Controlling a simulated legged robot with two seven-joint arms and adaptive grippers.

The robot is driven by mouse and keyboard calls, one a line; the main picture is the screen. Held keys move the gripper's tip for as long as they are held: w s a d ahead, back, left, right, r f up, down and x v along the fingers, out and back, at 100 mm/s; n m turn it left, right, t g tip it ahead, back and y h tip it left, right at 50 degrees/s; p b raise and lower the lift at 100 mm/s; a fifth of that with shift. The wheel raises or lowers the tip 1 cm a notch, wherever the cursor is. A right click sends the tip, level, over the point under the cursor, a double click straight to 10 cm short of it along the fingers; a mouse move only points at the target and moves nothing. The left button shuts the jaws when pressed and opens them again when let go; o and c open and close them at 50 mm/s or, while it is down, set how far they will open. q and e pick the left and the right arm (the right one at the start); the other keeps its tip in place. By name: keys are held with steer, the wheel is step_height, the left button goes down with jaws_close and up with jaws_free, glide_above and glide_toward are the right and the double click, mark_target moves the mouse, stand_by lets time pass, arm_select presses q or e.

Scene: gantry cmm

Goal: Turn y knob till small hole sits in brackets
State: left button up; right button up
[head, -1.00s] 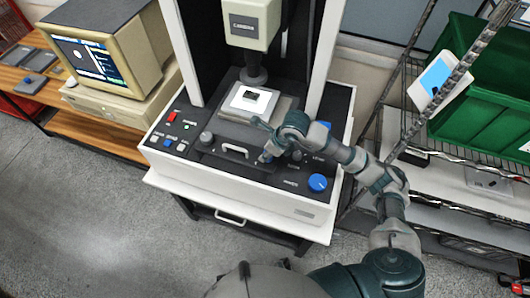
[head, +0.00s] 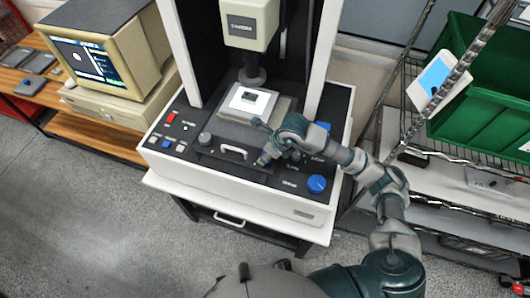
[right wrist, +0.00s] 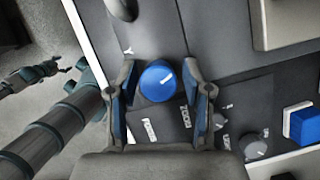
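The Y knob (right wrist: 157,82) is blue with a white pointer line and lies between my right gripper's fingers (right wrist: 160,85), beside a "Y" label. The fingers stand apart on either side of it. A narrow gap shows on its right; contact on the left is unclear. In the head view my right gripper (head: 266,157) is low over the machine's front panel and hides the knob.
The measuring machine (head: 230,190) has a stage plate (head: 228,113) with a small dark part (head: 249,97) under the lens. A handle (head: 234,149) stands left of my gripper. A wire shelf with a green bin (head: 480,110) stands right.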

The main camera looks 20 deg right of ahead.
arm_select(q)
steer(key=shift+s+d, duration=0.15)
steer(key=shift+s, duration=0.2)
arm_select(e)
steer(key=shift+d+r, duration=0.15)
steer(key=shift+d, duration=0.05)
steer(key=shift+r, duration=0.35)
arm_select(q)
steer(key=shift+w, duration=0.2)
arm_select(e)
steer(key=v, duration=1.1)
steer(key=shift+d, duration=0.3)
steer(key=shift+s, duration=0.15)
